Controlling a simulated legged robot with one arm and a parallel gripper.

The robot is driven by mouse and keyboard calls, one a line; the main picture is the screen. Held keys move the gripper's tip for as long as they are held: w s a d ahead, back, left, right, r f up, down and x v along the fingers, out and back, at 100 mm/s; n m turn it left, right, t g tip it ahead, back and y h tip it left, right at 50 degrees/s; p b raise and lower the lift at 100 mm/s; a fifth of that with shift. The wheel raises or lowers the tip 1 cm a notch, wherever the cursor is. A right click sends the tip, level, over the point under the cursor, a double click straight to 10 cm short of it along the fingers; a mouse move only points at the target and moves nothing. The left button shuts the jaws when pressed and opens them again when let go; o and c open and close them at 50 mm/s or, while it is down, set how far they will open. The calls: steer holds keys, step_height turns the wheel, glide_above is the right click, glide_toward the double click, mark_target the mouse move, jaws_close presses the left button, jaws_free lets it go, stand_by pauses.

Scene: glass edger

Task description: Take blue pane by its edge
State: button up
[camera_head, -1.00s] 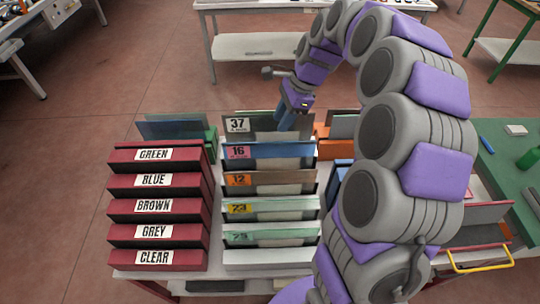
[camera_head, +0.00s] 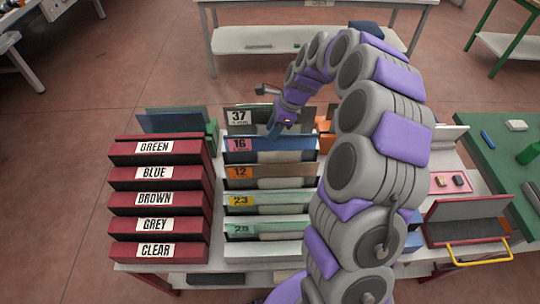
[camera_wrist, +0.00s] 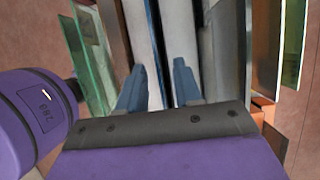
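The blue pane (camera_head: 268,143) stands on edge in the middle rack, in the slot with the pink label 16 (camera_head: 239,145), behind the brown pane. Its upper edge shows; its lower part is hidden in the rack. My gripper (camera_head: 277,129) is over this edge, between the 37 slot and the 16 slot. In the wrist view the two blue fingers (camera_wrist: 160,85) are apart, pointing down among upright panes. A narrow dark gap and pale strips show between the fingers. I cannot tell whether either finger touches the blue pane.
Red boxes marked GREEN, BLUE (camera_head: 152,178), BROWN, GREY and CLEAR stand left of the rack. A red tray with a yellow handle (camera_head: 480,254) and a green table (camera_head: 500,165) are at right.

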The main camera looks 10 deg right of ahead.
steer(key=b, duration=0.1)
glide_above(271, 154)
steer(key=shift+w+a+f, duration=0.1)
steer(key=shift+a+f, duration=0.05)
steer(key=shift+f, duration=1.3)
steer(key=shift+w+a+f, duration=0.1)
steer(key=shift+a+f, duration=0.05)
steer(key=shift+f, duration=1.3)
steer(key=shift+a+r, duration=0.1)
jaws_close()
